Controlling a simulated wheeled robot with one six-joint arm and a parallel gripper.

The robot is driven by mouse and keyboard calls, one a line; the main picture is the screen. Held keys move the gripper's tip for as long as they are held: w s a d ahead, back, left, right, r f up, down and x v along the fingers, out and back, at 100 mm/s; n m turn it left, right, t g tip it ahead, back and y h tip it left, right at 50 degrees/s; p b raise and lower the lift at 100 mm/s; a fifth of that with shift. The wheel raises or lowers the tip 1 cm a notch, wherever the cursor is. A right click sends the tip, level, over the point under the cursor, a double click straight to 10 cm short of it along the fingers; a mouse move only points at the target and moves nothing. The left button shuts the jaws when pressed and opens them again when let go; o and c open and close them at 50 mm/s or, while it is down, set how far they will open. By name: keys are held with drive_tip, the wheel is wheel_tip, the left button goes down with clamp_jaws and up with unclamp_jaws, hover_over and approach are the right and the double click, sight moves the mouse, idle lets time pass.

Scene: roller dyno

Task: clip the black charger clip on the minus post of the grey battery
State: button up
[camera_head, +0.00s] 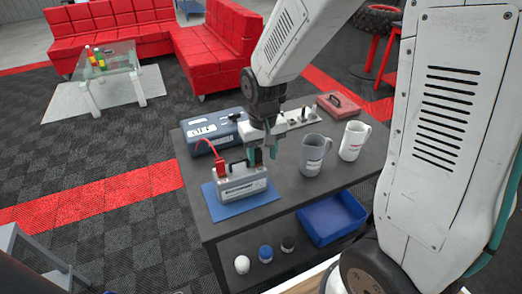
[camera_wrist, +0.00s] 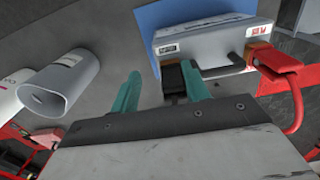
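The grey battery (camera_head: 241,184) stands on a blue mat (camera_head: 232,208) on the dark table; it also shows in the wrist view (camera_wrist: 212,42). A red clip (camera_head: 220,170) with a red cable sits on its left post in the head view. The black clip (camera_wrist: 174,78) is at the battery's other end, seemingly on the minus post; its exact seating is hidden. My gripper (camera_wrist: 163,82) has its two teal fingers apart, with the black clip between or just beyond their tips and a visible gap on the left side. In the head view my gripper (camera_head: 262,154) is beside the battery's right end.
A blue charger (camera_head: 215,130) stands behind the battery. Two mugs, one grey (camera_head: 313,156) and one white (camera_head: 354,141), stand to the right. A red case (camera_head: 339,105) is at the back. A blue bin (camera_head: 331,218) is on the lower shelf.

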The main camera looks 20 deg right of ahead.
wheel_tip(320, 180, up, 8)
idle(0.5)
idle(0.6)
drive_tip(key=s+d+r, duration=0.1)
drive_tip(key=s+r, duration=0.2)
drive_tip(key=s, duration=0.4)
drive_tip(key=s+d+r, duration=0.1)
drive_tip(key=s+r, duration=0.2)
drive_tip(key=s, duration=0.4)
drive_tip(key=s+d+r+t, duration=0.1)
drive_tip(key=s+r, duration=0.2)
drive_tip(key=s, duration=0.4)
drive_tip(key=shift+s+r, duration=0.2)
drive_tip(key=shift+s, duration=0.2)
drive_tip(key=shift+w+r, duration=0.2)
drive_tip(key=shift+w, duration=0.35)
